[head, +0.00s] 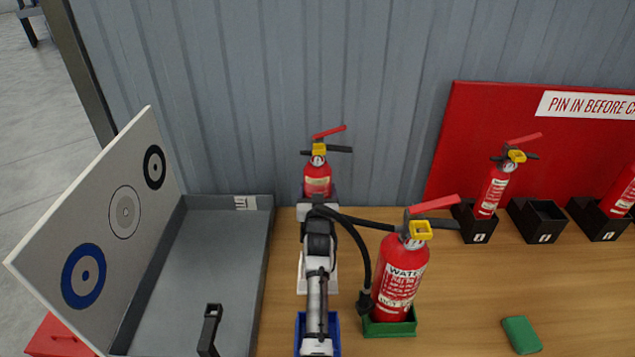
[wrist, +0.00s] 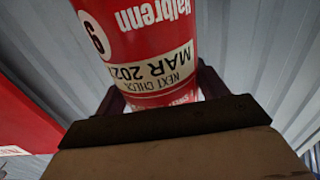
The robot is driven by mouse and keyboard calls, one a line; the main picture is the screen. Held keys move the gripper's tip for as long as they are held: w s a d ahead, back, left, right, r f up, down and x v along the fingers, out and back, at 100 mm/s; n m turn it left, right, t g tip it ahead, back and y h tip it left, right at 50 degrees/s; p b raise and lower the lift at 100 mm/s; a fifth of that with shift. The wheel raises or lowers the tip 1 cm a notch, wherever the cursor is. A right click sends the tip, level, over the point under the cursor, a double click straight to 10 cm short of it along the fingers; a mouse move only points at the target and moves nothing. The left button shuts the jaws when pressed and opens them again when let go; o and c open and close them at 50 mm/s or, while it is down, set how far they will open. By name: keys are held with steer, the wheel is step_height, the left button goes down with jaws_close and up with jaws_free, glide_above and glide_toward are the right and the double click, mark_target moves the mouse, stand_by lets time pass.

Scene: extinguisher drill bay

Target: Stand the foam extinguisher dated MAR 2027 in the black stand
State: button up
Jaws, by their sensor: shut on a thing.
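My gripper (head: 318,202) is shut on a small red extinguisher (head: 317,183), which is upright in front of the grey wall, with a red lever and a yellow tag. In the wrist view the held extinguisher (wrist: 150,45) fills the space between the jaws (wrist: 165,115). Its label reads NEXT CHECK MAR 202 and a last digit I cannot make out. Its type wording is not readable. An empty black stand (head: 537,222) is on the bench to the right, between two black stands that hold extinguishers. The held extinguisher's base is hidden behind my gripper.
A larger red WATER extinguisher (head: 401,275) with a black hose stands in a green stand (head: 390,328) close right of my arm. A blue stand (head: 299,335) is below my arm. A grey tray (head: 215,270) with a target board is left. A green block (head: 521,335) lies front right.

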steer(key=shift+r+b, duration=0.15)
steer(key=shift+b, duration=0.2)
steer(key=o, duration=1.6)
steer(key=shift+s+f, duration=0.1)
steer(key=shift+f, duration=0.2)
steer(key=shift+r+p, duration=0.3)
steer(key=shift+p, duration=0.05)
steer(key=s, duration=1.2)
steer(key=shift+f, duration=0.1)
